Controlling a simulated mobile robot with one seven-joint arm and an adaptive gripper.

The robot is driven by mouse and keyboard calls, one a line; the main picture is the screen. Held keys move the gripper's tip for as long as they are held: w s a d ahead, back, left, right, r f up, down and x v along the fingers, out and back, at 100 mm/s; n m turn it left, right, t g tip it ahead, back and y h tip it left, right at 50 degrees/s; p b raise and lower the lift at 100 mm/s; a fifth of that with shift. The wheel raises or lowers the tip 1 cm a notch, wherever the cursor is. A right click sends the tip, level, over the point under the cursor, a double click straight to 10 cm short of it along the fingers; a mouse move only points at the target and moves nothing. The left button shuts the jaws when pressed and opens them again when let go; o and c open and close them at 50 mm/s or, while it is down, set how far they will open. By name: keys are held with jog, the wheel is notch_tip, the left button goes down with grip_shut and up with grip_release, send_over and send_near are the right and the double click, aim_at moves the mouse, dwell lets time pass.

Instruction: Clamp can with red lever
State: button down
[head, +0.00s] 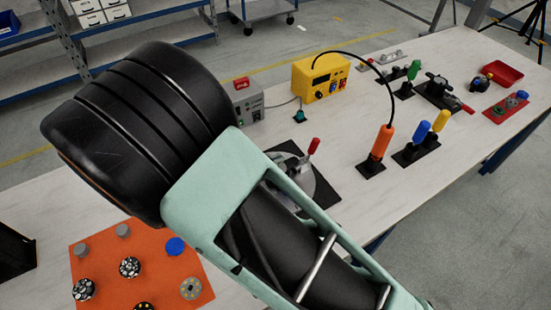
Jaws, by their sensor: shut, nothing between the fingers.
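A red lever (314,146) stands tilted up on a fixture in the middle of the table. Beneath it a round silver piece (322,188) sits on a black base plate (331,204); my arm covers part of this fixture, so I cannot tell whether a can is in it. Several short round pieces that may be the cans lie on an orange mat (92,239) at the lower left. Among them are a blue one (175,246), a grey one (122,230) and a black one with light dots (130,267). My gripper is not visible; only my arm shows.
Behind the fixture stand a grey box (246,103) with a red top part and a yellow power unit (320,78). An orange-handled tool (381,142) stands upright, cabled to it. Blue and yellow handles (440,121), a black clamp (437,90) and red trays (502,73) are farther right.

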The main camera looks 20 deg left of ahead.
send_near(319, 142)
jog(key=w+f, duration=0.1)
jog(key=w+d+f, duration=0.1)
jog(key=w, duration=0.1)
jog(key=w+f+p, duration=0.1)
jog(key=f, duration=0.1)
jog(key=shift+w+d, duration=0.3)
jog(key=shift+w, duration=0.1)
